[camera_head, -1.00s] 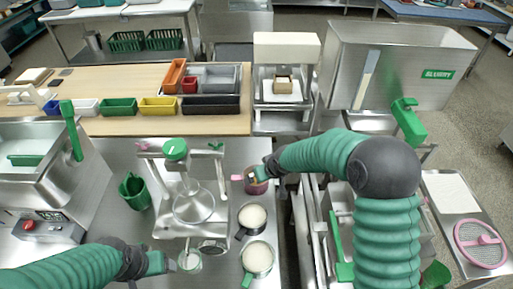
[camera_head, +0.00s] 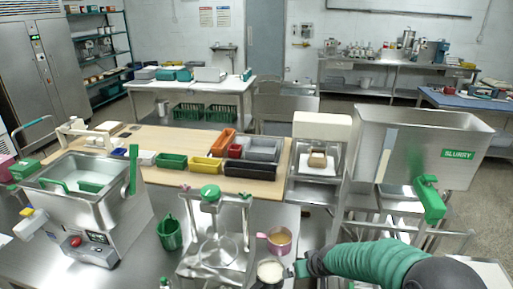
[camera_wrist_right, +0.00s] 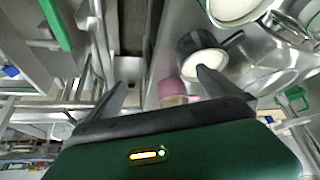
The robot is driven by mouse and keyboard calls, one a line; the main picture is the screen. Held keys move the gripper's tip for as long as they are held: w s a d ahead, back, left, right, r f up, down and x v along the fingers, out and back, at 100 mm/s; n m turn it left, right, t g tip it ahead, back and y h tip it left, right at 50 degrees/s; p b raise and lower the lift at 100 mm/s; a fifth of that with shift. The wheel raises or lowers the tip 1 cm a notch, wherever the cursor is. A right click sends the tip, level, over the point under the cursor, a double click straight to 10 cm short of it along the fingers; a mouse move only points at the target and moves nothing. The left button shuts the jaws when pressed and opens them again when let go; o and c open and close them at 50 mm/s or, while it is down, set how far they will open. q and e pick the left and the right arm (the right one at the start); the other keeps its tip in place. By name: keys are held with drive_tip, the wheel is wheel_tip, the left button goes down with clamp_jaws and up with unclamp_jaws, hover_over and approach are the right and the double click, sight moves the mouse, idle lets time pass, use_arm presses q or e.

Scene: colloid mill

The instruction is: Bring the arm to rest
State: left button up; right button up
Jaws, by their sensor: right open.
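My right arm comes in at the lower right of the head view, and its gripper (camera_head: 298,268) is beside a small pot of white stuff (camera_head: 270,272). The right wrist view shows the two dark fingers (camera_wrist_right: 160,88) spread apart, with nothing held between them. A pink cup with brownish contents (camera_head: 278,241) stands just beyond the pot; it also shows past the fingers in the wrist view (camera_wrist_right: 172,88). The dark pot with white contents (camera_wrist_right: 200,66) is near the right-hand fingertip there. My left gripper cannot be made out in the head view.
The mill stand with a green knob (camera_head: 210,193) and a green jug (camera_head: 170,232) stand left of my right gripper. A steel slurry hopper (camera_head: 425,145) with a green handle (camera_head: 429,200) rises at right. Coloured bins (camera_head: 205,166) line the wooden board.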

drive_tip(key=s+d+r+m+g, duration=0.1)
drive_tip(key=s+d, duration=0.1)
drive_tip(key=s, duration=1)
drive_tip(key=s+d+r+m+g+h, duration=0.1)
drive_tip(key=s+d+r+g, duration=0.1)
drive_tip(key=s, duration=1)
drive_tip(key=shift+r, duration=0.3)
drive_tip(key=shift+s, duration=0.1)
